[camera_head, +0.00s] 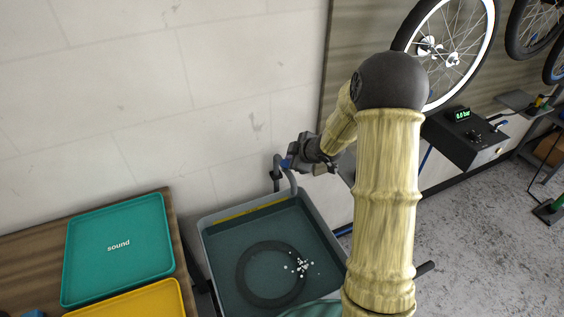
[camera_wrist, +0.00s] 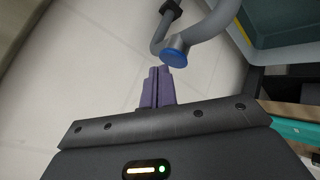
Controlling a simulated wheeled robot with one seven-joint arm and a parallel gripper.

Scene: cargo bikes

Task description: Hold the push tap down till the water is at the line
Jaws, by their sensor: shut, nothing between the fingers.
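The push tap (camera_head: 291,180) is a grey curved pipe at the back rim of the grey basin (camera_head: 205,240). Its blue button (camera_wrist: 174,52) shows clearly in the wrist view. My gripper (camera_wrist: 158,70) is shut and empty, its purple fingers just beside the button's lower left edge in that view; I cannot tell whether they touch. In the head view my gripper (camera_head: 292,163) is at the tap. A yellow line (camera_head: 245,211) runs along the basin's inner back wall. The basin looks dark teal inside; the water's exact level is unclear. No stream is visible.
A dark ring (camera_head: 243,287) lies in the basin, with white specks (camera_head: 302,265) at its right. A teal tray (camera_head: 120,250) and a yellow tray (camera_head: 130,302) are on the wooden bench at left. A black box (camera_head: 465,138) with a green display stands right, below a hanging wheel (camera_head: 447,45).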

